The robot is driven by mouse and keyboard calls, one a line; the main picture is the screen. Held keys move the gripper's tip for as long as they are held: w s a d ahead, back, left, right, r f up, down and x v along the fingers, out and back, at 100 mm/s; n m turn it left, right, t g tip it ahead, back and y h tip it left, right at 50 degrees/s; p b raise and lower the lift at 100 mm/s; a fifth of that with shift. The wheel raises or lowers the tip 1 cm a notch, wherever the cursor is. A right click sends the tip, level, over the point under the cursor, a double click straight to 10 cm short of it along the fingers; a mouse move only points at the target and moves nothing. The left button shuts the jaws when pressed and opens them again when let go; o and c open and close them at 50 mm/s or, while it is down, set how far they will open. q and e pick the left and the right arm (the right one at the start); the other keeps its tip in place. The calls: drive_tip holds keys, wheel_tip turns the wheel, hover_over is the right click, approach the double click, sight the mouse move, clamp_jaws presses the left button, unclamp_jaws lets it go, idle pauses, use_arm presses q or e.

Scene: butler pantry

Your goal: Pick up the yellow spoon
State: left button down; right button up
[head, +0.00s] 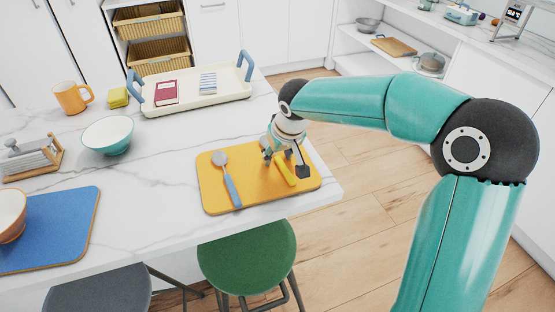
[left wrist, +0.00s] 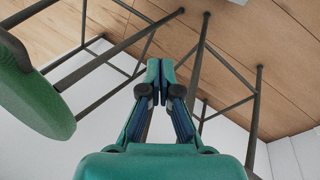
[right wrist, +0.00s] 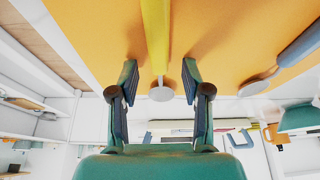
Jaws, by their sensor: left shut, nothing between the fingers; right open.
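The yellow spoon (head: 286,174) lies on the orange-yellow mat (head: 213,196), with its yellow handle partly hidden by my right gripper (head: 284,160). In the right wrist view its yellow handle (right wrist: 156,35) and pale bowl (right wrist: 162,93) show between the two fingers of my right gripper (right wrist: 160,72). Those fingers are open, one on each side of the spoon, with gaps on both sides. My left gripper (left wrist: 160,68) is shut and empty in the left wrist view, with stool legs and floor beyond it. It is not in the head view.
A blue-handled spoon (head: 231,187) lies on the same mat, left of the yellow one. A white tray (head: 215,94) with blue handles stands behind. A bowl (head: 108,135), mug (head: 73,98) and blue mat (head: 62,235) are left. Green stool (head: 247,258) stands before the counter.

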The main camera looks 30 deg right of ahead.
drive_tip(key=shift+f, duration=0.15)
clamp_jaws()
idle(0.4)
